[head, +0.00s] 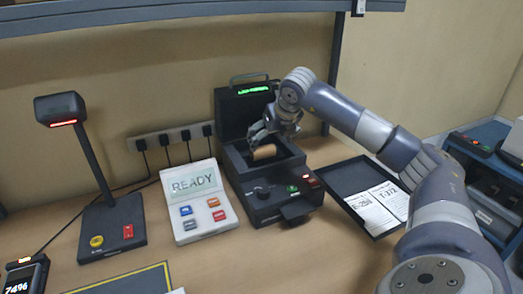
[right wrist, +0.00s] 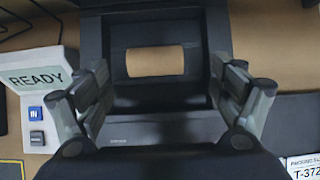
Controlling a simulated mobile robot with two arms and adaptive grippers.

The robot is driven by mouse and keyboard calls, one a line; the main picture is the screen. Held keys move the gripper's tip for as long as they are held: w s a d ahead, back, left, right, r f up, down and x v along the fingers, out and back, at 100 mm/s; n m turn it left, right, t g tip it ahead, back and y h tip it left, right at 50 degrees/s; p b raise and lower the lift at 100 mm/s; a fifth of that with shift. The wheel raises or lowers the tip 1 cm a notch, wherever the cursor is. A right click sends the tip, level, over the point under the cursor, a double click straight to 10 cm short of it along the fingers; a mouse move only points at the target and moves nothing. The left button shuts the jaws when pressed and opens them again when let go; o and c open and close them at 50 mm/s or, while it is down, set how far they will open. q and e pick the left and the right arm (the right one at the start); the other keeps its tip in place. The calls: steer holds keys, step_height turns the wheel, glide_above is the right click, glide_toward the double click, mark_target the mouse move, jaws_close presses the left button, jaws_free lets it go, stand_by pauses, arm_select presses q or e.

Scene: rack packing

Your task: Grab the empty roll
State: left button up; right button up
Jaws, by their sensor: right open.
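The empty roll (head: 264,152) is a small bare brown tube lying in the open bay of the black label printer (head: 262,202). In the right wrist view the roll (right wrist: 155,61) shows as a tan shape inside the dark bay, slightly ahead of the fingers. My right gripper (head: 258,137) is over the bay, just above and behind the roll. In the right wrist view my right gripper (right wrist: 162,78) is open, with one finger on each side and nothing held between them. My left gripper is not in view.
The printer's lid (head: 236,105) stands raised behind the bay. A white READY panel (head: 194,205) and a dark scanner stand (head: 108,236) are to the left. A black tray (head: 352,178) with printed slips lies to the right. A power strip runs along the wall.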

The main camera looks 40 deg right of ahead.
mark_target(263, 147)
steer(key=shift+x, duration=0.75)
steer(key=x, duration=0.1)
steer(key=p+x, duration=0.1)
steer(key=x, duration=0.1)
steer(key=p+x, duration=0.1)
steer(key=shift+w+a+f, duration=0.1)
steer(key=shift+w+a, duration=0.2)
steer(key=shift+w, duration=0.1)
steer(key=shift+w+d+f, duration=0.1)
steer(key=shift+w+f, duration=0.05)
steer(key=shift+f, duration=0.25)
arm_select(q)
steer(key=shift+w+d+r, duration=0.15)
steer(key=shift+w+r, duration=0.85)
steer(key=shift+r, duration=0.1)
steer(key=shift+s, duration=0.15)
arm_select(e)
steer(key=shift+c, duration=0.3)
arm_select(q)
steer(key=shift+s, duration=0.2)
arm_select(e)
steer(key=c, duration=0.8)
